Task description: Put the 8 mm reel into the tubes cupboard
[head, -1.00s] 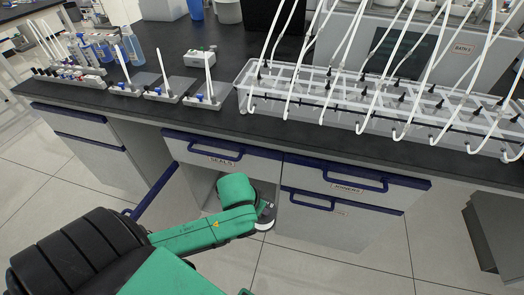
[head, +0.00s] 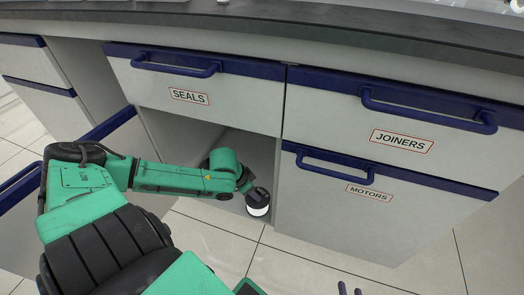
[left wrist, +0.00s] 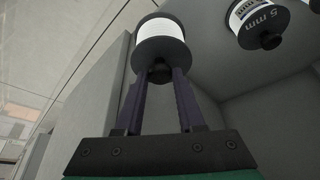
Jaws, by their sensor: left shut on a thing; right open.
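A black-and-white reel (head: 258,203) is in my left gripper (head: 245,186), at the opening of the cupboard (head: 250,148) under the SEALS drawer. In the left wrist view the two fingers (left wrist: 160,76) are shut on the dark knob of the reel (left wrist: 160,42). No size mark is readable on its white band. A second reel marked 5 mm (left wrist: 262,20) is inside the cupboard, to the right of the held reel. The cupboard's own label is not in view. Two dark fingertips of my right gripper (head: 350,290) show at the bottom edge, apart and empty.
The open cupboard door (head: 118,140) stands to the left of my left arm. The SEALS drawer (head: 190,95) is above the opening. The JOINERS drawer (head: 400,140) and the MOTORS front (head: 368,192) are shut on the right. The floor in front is clear.

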